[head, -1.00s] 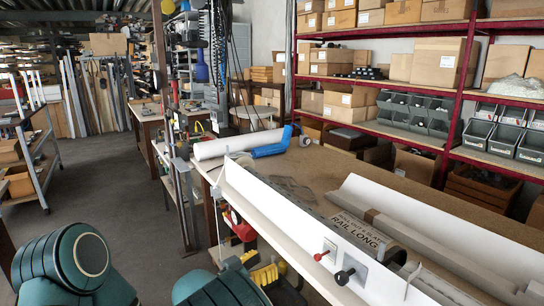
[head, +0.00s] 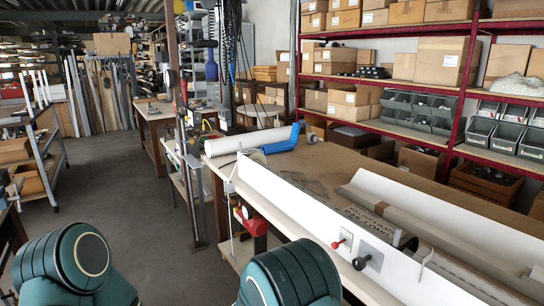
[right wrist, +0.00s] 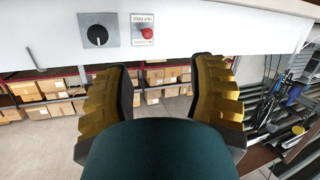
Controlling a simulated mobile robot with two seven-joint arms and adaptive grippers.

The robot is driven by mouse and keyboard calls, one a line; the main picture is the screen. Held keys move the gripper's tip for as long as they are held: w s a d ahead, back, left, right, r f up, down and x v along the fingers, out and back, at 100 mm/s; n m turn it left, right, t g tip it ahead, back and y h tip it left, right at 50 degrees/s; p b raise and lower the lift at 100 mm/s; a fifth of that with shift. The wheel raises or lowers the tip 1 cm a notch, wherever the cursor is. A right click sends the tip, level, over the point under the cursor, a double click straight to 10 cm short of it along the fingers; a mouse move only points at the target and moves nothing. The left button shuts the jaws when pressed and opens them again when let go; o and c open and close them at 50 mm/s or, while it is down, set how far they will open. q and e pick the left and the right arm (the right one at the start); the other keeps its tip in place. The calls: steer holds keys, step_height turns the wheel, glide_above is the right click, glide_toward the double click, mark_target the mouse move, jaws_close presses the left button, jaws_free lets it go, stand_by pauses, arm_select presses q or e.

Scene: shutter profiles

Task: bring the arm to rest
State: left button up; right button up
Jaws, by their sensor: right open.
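My right gripper (right wrist: 162,75) shows in the right wrist view with its two yellow-padded fingers spread wide and nothing between them. A white panel with a black knob (right wrist: 97,35) and a red button (right wrist: 147,33) lies beyond the fingertips, apart from them. In the head view, a rounded green link of my right arm (head: 288,276) stands at the bottom centre, beside the bench front. A green link of my left arm (head: 75,262) is at the bottom left. Neither gripper shows in the head view, and my left gripper is in no frame.
Red shelving (head: 468,80) with boxes and bins stands behind. The floor (head: 110,210) on the left is clear.

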steer(key=s+d+f+n+g+y, duration=0.1)
steer(key=s+d+f+y, duration=0.15)
steer(key=f, duration=0.25)
steer(key=s+d+f+n+g+y, duration=0.1)
steer(key=s+d+f+g+y, duration=0.1)
steer(key=s+f+y, duration=0.15)
steer(key=s+d+f+g+y, duration=0.1)
steer(key=s+d+f+y, duration=0.15)
steer(key=f, duration=0.35)
steer(key=s+a+f+g+y, duration=0.1)
steer(key=s+g+y, duration=0.1)
steer(key=s, duration=0.8)
steer(key=s+a+f+n+g+y, duration=0.1)
steer(key=s+g+y, duration=0.2)
steer(key=s, duration=0.8)
steer(key=shift+a+f+g, duration=0.2)
steer(key=shift+a+g, duration=0.2)
steer(key=shift+g, duration=0.3)
